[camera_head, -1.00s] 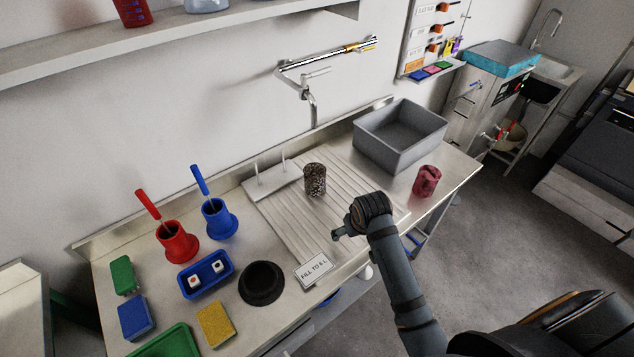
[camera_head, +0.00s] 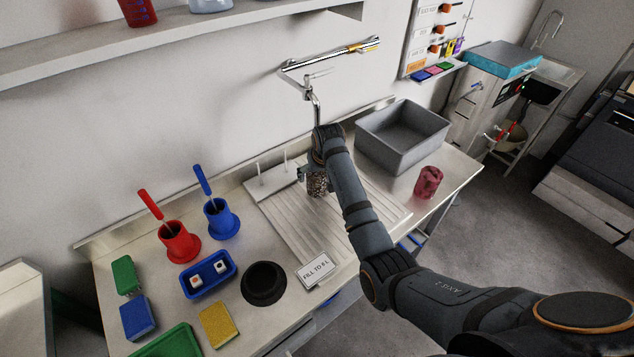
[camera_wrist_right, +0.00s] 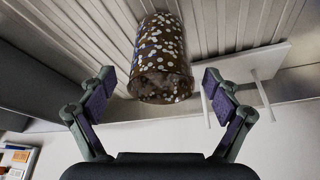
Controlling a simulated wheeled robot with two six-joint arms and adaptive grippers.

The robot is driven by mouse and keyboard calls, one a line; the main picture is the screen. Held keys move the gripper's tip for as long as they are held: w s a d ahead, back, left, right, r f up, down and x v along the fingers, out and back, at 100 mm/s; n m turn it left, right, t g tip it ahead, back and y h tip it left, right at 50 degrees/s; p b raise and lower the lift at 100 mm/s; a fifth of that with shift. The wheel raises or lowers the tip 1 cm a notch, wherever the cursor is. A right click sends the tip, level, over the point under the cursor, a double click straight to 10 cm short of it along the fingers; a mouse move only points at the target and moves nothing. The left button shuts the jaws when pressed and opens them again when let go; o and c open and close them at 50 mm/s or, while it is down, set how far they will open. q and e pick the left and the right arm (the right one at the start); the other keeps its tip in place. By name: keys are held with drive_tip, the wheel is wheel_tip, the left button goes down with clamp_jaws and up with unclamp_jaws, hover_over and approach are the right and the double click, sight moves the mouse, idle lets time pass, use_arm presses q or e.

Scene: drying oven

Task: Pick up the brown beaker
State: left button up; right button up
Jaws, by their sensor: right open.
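The brown beaker (camera_head: 317,184) is dark brown with pale speckles and stands on the ribbed drainboard (camera_head: 290,215). In the head view my right arm and gripper (camera_head: 309,174) cover much of it. In the right wrist view the speckled beaker (camera_wrist_right: 163,55) is near the top middle, its open rim facing the camera. My right gripper (camera_wrist_right: 160,98) is open, with one finger on each side of the beaker's rim end and visible gaps between. Nothing is held. My left gripper is not in view.
A grey basin (camera_head: 402,138) stands right of the drainboard, with a reddish beaker (camera_head: 428,182) in front of it. A tap (camera_head: 312,97) hangs behind. Red (camera_head: 178,241) and blue (camera_head: 219,219) holders stand left. A white peg rack (camera_head: 274,182) is close beside the brown beaker.

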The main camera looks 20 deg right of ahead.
drive_tip(key=shift+s+p+x, duration=0.1)
drive_tip(key=shift+p+x, duration=0.1)
drive_tip(key=shift+x, duration=1.2)
drive_tip(key=shift+s+p+x, duration=0.15)
drive_tip(key=shift+x, duration=1.2)
drive_tip(key=shift+a, duration=0.1)
drive_tip(key=c, duration=1.5)
drive_tip(key=shift+o, duration=0.2)
drive_tip(key=shift+r, duration=0.1)
drive_tip(key=shift+r+b, duration=0.35)
drive_tip(key=shift+r, duration=0.5)
drive_tip(key=s+d+r+b, duration=0.1)
drive_tip(key=s+r, duration=1)
drive_tip(key=s, duration=0.3)
drive_tip(key=shift+d+b, duration=0.3)
drive_tip(key=shift+d, duration=0.1)
